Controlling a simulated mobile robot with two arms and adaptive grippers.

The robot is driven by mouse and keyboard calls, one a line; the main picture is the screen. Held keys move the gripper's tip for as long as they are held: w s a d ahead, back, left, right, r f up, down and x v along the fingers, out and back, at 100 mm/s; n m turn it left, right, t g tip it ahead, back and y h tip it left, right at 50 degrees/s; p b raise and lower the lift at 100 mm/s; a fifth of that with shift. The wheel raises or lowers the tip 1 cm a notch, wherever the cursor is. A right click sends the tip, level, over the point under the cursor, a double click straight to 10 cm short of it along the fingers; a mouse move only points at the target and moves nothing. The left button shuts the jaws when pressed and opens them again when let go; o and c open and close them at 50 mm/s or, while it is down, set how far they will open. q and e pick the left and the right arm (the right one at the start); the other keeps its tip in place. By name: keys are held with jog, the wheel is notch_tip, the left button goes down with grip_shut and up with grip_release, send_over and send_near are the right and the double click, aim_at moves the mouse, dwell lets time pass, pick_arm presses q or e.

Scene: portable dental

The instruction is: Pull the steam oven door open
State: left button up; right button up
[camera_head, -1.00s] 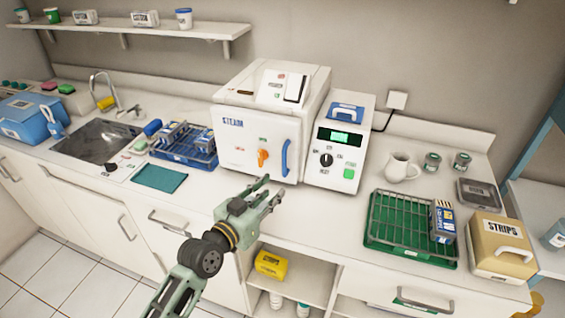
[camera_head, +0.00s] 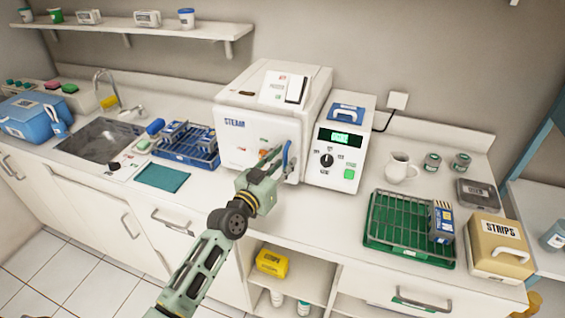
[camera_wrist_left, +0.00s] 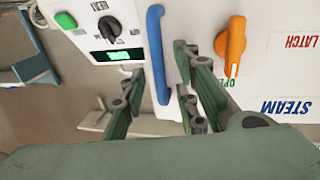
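The steam oven (camera_head: 262,125) is a white box on the counter, and its front door (camera_head: 232,145) looks closed. A blue vertical handle (camera_head: 287,160) is at the door's right side; it also shows in the left wrist view (camera_wrist_left: 158,60). My left gripper (camera_head: 278,158) is open at the door front. In the left wrist view its two fingers (camera_wrist_left: 160,95) stand on either side of the handle, with gaps visible. The orange latch knob (camera_wrist_left: 231,45) is beside one finger, by partly covered "OPEN" lettering. In the head view the gripper mostly hides it. My right gripper is not in view.
A white control unit (camera_head: 338,150) with a green display stands just right of the oven. A blue rack (camera_head: 185,150) and a teal cloth (camera_head: 162,177) are to the left. A green tray (camera_head: 385,245) is at the right. The counter before the oven is fairly clear.

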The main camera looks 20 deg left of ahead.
pick_arm(q)
jog(key=shift+c, duration=0.3)
grip_shut()
